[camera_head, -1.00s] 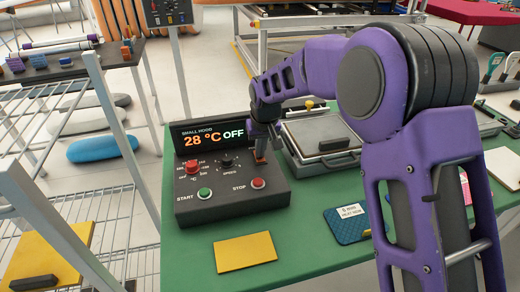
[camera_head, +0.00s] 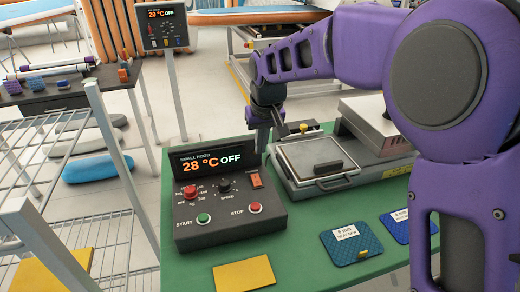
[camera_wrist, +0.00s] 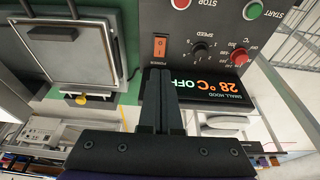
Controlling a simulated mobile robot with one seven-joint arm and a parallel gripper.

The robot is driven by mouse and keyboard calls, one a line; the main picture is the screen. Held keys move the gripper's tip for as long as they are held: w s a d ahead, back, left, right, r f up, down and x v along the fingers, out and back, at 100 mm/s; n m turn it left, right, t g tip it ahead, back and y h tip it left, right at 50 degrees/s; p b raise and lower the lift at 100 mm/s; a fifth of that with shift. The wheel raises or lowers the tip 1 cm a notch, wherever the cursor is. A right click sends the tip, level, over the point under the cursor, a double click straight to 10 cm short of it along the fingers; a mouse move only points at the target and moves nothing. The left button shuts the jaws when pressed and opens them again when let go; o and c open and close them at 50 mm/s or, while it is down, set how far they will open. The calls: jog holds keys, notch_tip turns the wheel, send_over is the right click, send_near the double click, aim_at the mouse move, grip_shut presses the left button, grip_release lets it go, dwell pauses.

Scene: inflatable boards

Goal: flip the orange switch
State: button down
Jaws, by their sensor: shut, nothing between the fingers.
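The orange switch (camera_head: 256,181) is on the right side of the dark control box (camera_head: 230,222), beside the black speed knob and below the lit display. In the wrist view the orange switch (camera_wrist: 160,48), marked POWER, appears upside down with the rest of the panel. The display (camera_head: 213,162) reads 28 °C OFF. My gripper (camera_head: 262,148) is just behind the box's upper right edge, apart from the switch. In the wrist view my gripper (camera_wrist: 160,75) is shut and empty, its fingertips over the display and just short of the switch.
The box also has a red knob (camera_head: 190,192), a green START button (camera_head: 203,218) and a red STOP button (camera_head: 255,208). A flat press (camera_head: 312,160) stands to the right. A yellow pad (camera_head: 244,274) and a blue pad (camera_head: 351,244) lie in front on the green table.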

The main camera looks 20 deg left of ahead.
aim_at(254, 176)
jog(key=b, duration=0.2)
jog(key=w+a+b, duration=0.1)
jog(key=b, duration=0.2)
jog(key=shift+r+t+y, duration=0.3)
jog(key=b+x, duration=0.1)
jog(key=x, duration=0.6)
jog(key=b+x, duration=0.1)
jog(key=x, duration=0.6)
jog(key=shift+s+d+f, duration=0.15)
jog(key=shift+s+d, duration=0.05)
